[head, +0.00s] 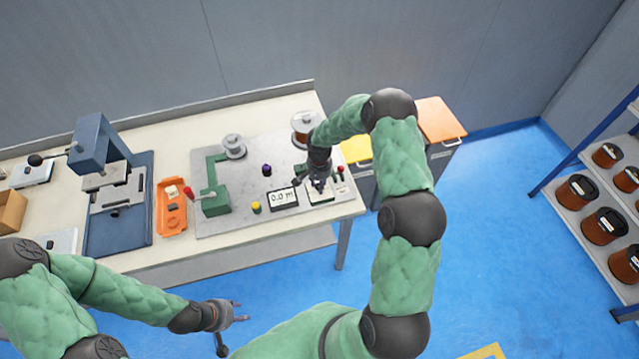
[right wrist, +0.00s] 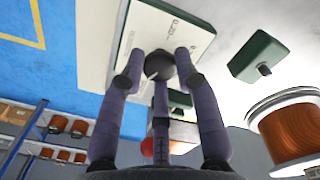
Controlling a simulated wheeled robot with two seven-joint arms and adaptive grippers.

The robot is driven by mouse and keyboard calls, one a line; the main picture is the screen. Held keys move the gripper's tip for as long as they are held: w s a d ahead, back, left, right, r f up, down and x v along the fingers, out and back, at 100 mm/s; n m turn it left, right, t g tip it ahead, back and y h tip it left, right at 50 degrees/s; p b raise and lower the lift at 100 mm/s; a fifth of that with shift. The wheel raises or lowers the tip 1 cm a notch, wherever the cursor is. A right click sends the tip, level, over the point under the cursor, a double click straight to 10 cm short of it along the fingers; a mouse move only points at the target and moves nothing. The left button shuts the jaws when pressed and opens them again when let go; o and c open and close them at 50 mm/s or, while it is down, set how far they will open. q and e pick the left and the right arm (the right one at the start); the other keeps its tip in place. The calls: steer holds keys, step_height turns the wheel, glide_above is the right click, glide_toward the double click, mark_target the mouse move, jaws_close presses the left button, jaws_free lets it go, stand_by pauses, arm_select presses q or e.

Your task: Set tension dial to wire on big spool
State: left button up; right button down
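The tension dial (right wrist: 159,66) is a dark round knob on a white lettered panel (right wrist: 122,38). My right gripper (right wrist: 160,68) has its three fingers close around the knob and looks shut on it. In the head view my right gripper (head: 319,186) comes down over the panel (head: 322,196) and hides the dial. The lettering is partly covered and too small to read. The big spool (head: 303,130) carries copper-coloured wire behind my right gripper; it also shows in the right wrist view (right wrist: 290,133). My left gripper (head: 238,311) is open and empty in front of the table.
Left of the dial are a display reading 0.0 (head: 283,199), a yellow knob (head: 256,207), a purple knob (head: 267,170) and a green bracket (head: 215,200). An orange tray (head: 171,225) and blue press (head: 98,150) stand further left. A spool shelf (head: 590,215) stands right.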

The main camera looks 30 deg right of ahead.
steer(key=shift+f+n+b, duration=0.1)
steer(key=shift+n+b, duration=0.75)
steer(key=shift+n, duration=0.35)
steer(key=shift+n+b, duration=0.45)
steer(key=shift+n, duration=1.15)
steer(key=c, duration=0.9)
jaws_free()
steer(key=shift+r, duration=0.2)
step_height(320, 180, up, 12)
steer(key=shift+f, duration=0.15)
